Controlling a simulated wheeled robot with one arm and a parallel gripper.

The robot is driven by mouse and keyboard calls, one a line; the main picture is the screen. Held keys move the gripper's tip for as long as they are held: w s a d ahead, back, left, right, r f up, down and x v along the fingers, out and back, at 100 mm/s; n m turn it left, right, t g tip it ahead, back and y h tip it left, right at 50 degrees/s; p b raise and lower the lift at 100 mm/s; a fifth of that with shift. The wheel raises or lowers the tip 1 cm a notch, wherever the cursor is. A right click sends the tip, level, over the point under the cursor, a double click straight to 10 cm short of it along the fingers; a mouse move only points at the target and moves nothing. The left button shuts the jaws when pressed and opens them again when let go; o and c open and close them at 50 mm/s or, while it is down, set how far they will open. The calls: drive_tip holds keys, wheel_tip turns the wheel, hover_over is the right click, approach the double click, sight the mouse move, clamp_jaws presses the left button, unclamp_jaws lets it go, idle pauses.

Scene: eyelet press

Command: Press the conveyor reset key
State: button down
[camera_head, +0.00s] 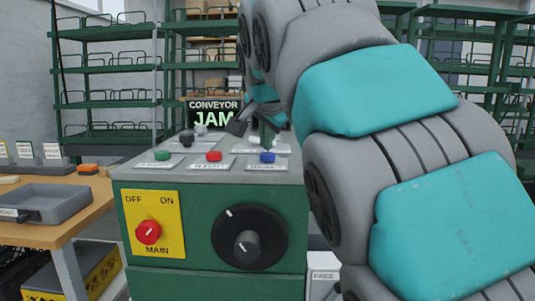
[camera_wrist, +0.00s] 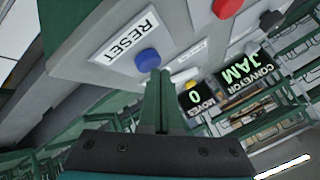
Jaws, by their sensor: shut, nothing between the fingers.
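The conveyor reset key is a round blue button (camera_head: 267,157) at the right of the green console's sloped grey top. In the wrist view the blue button (camera_wrist: 148,61) sits beside a white label reading RESET (camera_wrist: 131,35). My gripper (camera_head: 267,142) is shut and empty, with its fingertips pointing down just behind the button in the head view. In the wrist view my gripper's green fingertips (camera_wrist: 159,74) are right next to the button's edge. I cannot tell whether they touch it. My arm hides part of the console's right side.
A red button (camera_head: 213,156) and a green button (camera_head: 162,155) share the console top. A lit display (camera_head: 212,114) reads CONVEYOR JAM. The front has a red MAIN switch (camera_head: 148,232) and a black dial (camera_head: 248,240). A wooden table with a grey tray (camera_head: 40,202) stands left.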

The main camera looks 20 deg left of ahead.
sight(267, 155)
drive_tip(key=shift+f, duration=0.45)
idle(0.3)
drive_tip(key=shift+r, duration=0.1)
drive_tip(key=shift+r+p, duration=0.55)
drive_tip(key=shift+r, duration=0.3)
drive_tip(key=shift+r, duration=0.1)
wheel_tip(267, 155, up, 3)
drive_tip(key=shift+f+p, duration=0.15)
drive_tip(key=shift+p, duration=1.05)
drive_tip(key=shift+r, duration=1.05)
